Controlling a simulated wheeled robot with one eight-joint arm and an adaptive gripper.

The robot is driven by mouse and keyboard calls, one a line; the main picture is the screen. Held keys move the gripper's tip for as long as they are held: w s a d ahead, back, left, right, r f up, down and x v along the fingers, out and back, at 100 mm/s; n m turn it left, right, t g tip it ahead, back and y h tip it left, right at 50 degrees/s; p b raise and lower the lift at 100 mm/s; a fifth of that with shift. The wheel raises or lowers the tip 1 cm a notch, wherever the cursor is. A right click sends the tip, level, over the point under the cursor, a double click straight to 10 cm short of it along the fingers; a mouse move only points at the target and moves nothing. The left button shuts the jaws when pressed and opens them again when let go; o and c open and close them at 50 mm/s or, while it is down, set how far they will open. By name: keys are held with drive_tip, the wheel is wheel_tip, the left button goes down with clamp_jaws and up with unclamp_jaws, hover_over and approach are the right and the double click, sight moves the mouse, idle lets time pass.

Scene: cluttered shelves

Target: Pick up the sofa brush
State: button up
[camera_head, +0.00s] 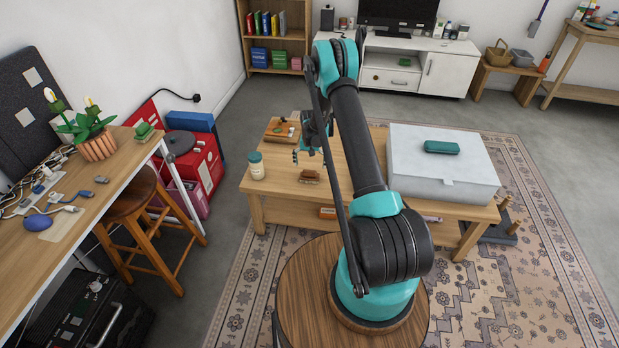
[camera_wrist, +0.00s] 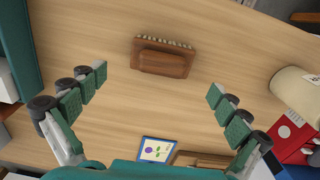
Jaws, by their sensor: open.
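The sofa brush (camera_wrist: 163,58) is a small brown wooden brush with a row of pale bristles along one edge. In the wrist view it lies on the wooden table at upper centre, ahead of and between my fingertips. In the head view my gripper (camera_head: 310,150) hangs above the table, partly hidden by my arm.
A white jar with a teal lid (camera_head: 257,167) stands left of the brush. A wooden board (camera_head: 282,132) lies behind it. A large white box (camera_head: 440,178) with a green case (camera_head: 441,147) on top fills the table's right side. The wood around the brush is clear.

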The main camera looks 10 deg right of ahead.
sight(310, 171)
drive_tip(key=shift+a+f, duration=0.15)
drive_tip(key=shift+f, duration=2.75)
drive_tip(key=c, duration=1.2)
